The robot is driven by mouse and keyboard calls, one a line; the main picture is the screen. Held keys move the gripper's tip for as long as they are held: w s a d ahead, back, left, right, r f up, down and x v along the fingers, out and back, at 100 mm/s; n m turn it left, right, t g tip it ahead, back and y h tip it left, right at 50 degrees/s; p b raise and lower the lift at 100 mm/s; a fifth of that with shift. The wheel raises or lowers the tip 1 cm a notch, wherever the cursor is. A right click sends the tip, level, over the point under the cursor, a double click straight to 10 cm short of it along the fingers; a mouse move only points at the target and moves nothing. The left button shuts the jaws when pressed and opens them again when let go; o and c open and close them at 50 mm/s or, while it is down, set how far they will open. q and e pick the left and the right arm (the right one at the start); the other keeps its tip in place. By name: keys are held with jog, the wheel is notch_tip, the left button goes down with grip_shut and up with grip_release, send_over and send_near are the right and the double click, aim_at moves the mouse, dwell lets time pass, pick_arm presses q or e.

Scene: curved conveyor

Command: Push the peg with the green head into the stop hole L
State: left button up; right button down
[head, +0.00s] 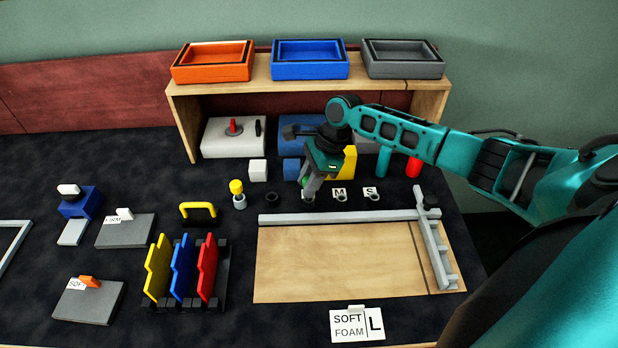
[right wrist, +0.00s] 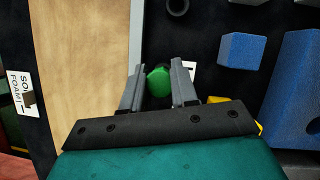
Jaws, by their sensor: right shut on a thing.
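My right gripper (head: 308,194) points down over the row of stop holes behind the wooden board. It is shut on the green-headed peg (head: 305,183). In the right wrist view the green head (right wrist: 159,82) sits between the two fingers (right wrist: 157,92). The peg's shaft is hidden, and I cannot tell how deep it stands in a hole. The holes labelled M (head: 341,198) and S (head: 372,197) are to its right. No L label shows at the holes; the gripper may cover it. My left gripper is not in view.
A yellow-headed peg (head: 238,193) and a dark ring (head: 272,199) stand left of the gripper. A grey rail (head: 330,217) edges the wooden board (head: 330,262). A card (head: 357,325) reads SOFT FOAM L. Blocks and a shelf (head: 270,92) with trays stand behind.

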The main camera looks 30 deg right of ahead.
jog(key=shift+f, duration=0.85)
jog(key=c, duration=0.8)
grip_release()
jog(key=v, duration=1.3)
jog(key=shift+f, duration=0.1)
